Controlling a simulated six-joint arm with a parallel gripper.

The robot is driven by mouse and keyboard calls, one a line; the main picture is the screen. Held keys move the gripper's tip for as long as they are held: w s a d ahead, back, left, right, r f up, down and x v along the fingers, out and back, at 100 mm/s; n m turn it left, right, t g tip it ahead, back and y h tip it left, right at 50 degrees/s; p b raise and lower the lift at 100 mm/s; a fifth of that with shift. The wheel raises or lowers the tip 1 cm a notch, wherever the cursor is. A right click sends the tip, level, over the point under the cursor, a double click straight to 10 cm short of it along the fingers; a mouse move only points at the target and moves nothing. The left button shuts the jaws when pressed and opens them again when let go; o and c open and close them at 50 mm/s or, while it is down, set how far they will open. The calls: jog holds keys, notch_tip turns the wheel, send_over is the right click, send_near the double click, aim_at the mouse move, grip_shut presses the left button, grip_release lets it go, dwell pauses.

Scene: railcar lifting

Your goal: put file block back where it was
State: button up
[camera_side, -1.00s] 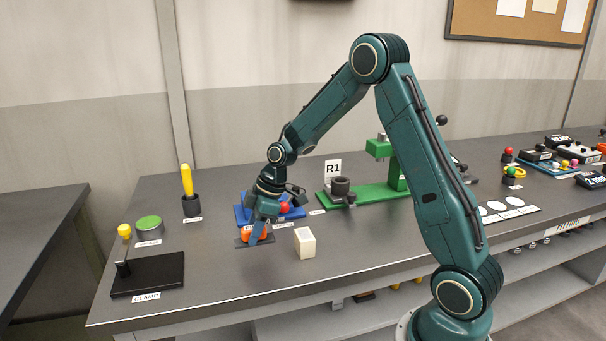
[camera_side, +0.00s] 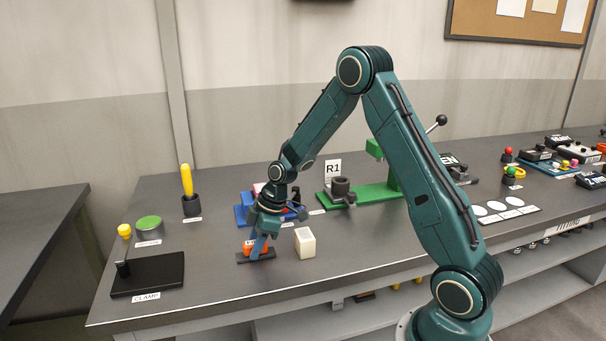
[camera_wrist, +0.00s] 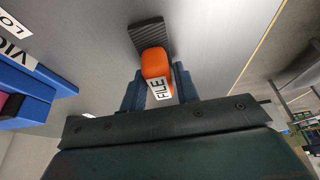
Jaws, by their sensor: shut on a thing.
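The file block is an orange grip with a white FILE label (camera_wrist: 157,75) and a dark ridged strip (camera_wrist: 152,35). In the side view its orange part (camera_side: 249,246) and dark strip (camera_side: 258,257) show low beside the cream block. My gripper (camera_side: 262,241) is shut on the orange part, pointing down. In the wrist view its two blue fingers (camera_wrist: 157,92) stand on either side of the orange grip. The dark strip appears level, close to the bench top; I cannot tell whether it touches. Part of the orange grip is hidden by a finger in the side view.
A cream block (camera_side: 305,242) stands just right of the gripper. A blue vise-like fixture (camera_side: 241,213) is behind it, partly hidden by my arm. The black clamp base (camera_side: 147,275) lies to the left. Bench space between the clamp and the file block is clear.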

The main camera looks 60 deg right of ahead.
jog(key=o, duration=0.9)
jog(key=shift+f, duration=0.1)
jog(key=shift+o, duration=0.2)
jog(key=v, duration=1.2)
jog(key=shift+r, duration=0.2)
jog(key=shift+a+r, duration=0.1)
